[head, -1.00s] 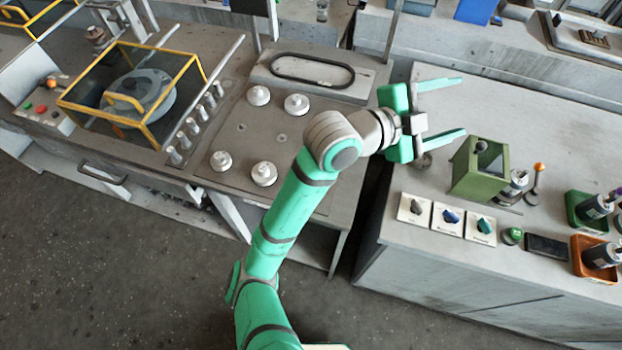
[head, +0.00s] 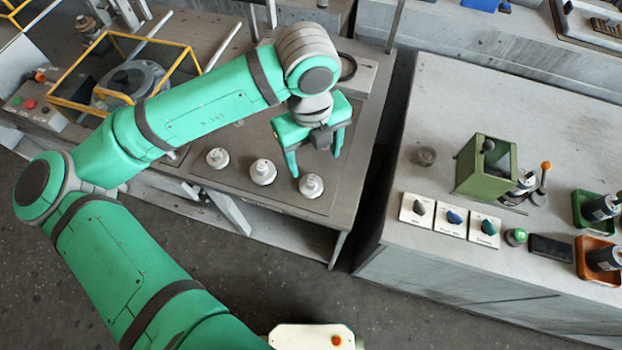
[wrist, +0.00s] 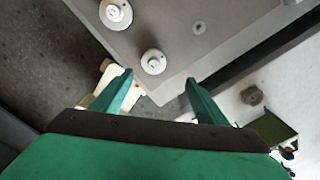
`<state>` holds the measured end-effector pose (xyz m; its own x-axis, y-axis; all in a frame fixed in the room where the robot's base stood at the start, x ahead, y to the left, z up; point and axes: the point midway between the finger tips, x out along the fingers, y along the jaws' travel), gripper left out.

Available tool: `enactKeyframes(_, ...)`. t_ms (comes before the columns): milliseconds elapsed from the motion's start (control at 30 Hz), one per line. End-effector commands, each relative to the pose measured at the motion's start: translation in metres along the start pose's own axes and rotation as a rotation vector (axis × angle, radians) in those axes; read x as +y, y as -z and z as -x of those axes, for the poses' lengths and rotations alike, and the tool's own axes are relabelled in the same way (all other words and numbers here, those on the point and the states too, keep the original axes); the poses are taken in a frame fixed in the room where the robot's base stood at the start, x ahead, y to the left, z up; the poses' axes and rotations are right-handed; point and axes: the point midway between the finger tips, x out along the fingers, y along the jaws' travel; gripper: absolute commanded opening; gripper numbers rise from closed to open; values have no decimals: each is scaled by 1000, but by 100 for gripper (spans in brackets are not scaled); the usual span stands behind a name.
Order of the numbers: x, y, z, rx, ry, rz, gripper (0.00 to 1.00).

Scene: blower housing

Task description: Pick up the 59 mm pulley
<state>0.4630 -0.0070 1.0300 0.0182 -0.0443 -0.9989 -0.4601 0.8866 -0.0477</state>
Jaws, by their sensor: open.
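Three white stepped pulleys stand in a row near the front edge of the grey bench top: a left one (head: 217,158), a middle one (head: 263,171) and a right one (head: 311,186). I cannot tell by sight which is 59 mm. My gripper (head: 314,163) is open and empty, pointing down above the bench, just behind the right pulley in the head view. In the wrist view, my gripper (wrist: 158,92) has its fingers spread, with one pulley (wrist: 153,62) ahead between them and another (wrist: 115,12) farther up. My arm hides the bench behind.
A yellow-framed guard (head: 125,85) stands at the left. Across a gap, the right bench (head: 560,135) holds a green box (head: 485,165), switch plates (head: 450,219), a grey round piece (head: 426,156) and coloured bins (head: 597,258).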

Motion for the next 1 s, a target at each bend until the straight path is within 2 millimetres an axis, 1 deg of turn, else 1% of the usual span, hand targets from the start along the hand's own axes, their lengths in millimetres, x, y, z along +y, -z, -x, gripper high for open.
enactKeyframes(33, 7, -2, 0, -3, -24, -3, 67)
enactKeyframes(100, 13, -3, -1, -3, -45, -6, 67)
enactKeyframes(200, 16, -3, -12, -2, -53, -7, 67)
enactKeyframes(400, 16, -2, -41, -2, -50, -7, 67)
enactKeyframes(500, 16, -2, -51, -3, -50, -7, 67)
enactKeyframes(667, 16, -1, -59, -3, -49, -8, 67)
enactKeyframes(900, 13, 4, -91, -2, -48, -7, 67)
enactKeyframes(1000, 14, 3, -101, -3, -48, -7, 67)
